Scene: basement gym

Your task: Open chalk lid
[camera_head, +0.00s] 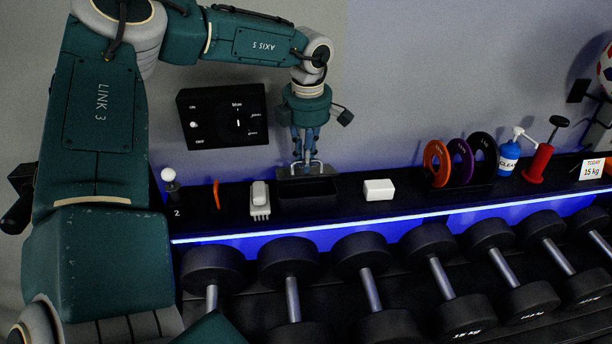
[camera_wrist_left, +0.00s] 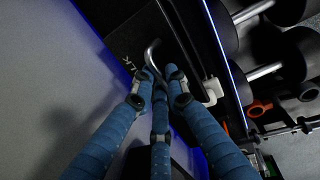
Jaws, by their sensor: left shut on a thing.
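The chalk box (camera_head: 318,189) is a black box on the shelf below the wall panel. A dark lid with a bent metal handle (camera_head: 313,167) shows at its back edge; its exact tilt is hard to tell. My left gripper (camera_head: 304,158) comes down from above with its fingers shut at the handle. In the left wrist view the blue fingers (camera_wrist_left: 158,84) close around the metal handle (camera_wrist_left: 150,52), beside a black surface with white lettering. The fingers hide part of the lid. My right gripper is not in view.
A white block (camera_head: 379,190) lies right of the box, and a white brush (camera_head: 260,199) left of it. Coloured rings (camera_head: 437,164), a blue bottle (camera_head: 508,157) and a red pump-like item (camera_head: 538,164) stand further right. Dumbbells (camera_head: 290,258) fill the rack in front.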

